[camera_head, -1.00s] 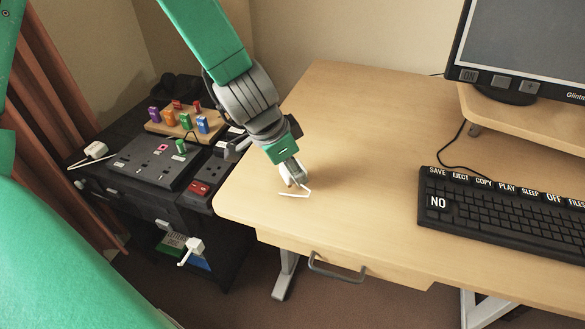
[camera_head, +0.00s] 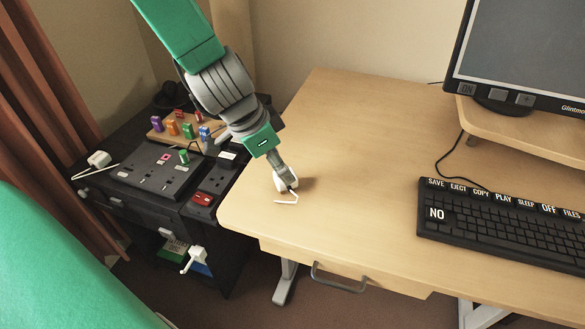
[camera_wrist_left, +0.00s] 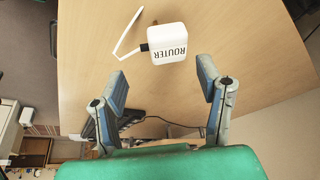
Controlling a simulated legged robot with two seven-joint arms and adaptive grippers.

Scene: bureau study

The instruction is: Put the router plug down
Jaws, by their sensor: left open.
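The router plug (camera_wrist_left: 167,42) is a white block lettered "ROUTER" with a short white cable. In the left wrist view it rests on the wooden desk (camera_wrist_left: 90,55), beyond my fingertips and apart from them. In the head view the plug (camera_head: 281,184) is partly hidden behind my gripper, near the desk's left end, with its cable (camera_head: 287,202) on the desk. My left gripper (camera_wrist_left: 160,83) is open and empty, its two fingers spread wide. In the head view the left gripper (camera_head: 284,172) is just above the plug. My right gripper is not in view.
A black keyboard (camera_head: 500,224) and a monitor (camera_head: 520,50) stand on the right of the desk. A dark cabinet at left holds a socket panel (camera_head: 158,168), a wooden board of coloured plugs (camera_head: 182,130) and another white plug (camera_head: 99,158). The desk's middle is clear.

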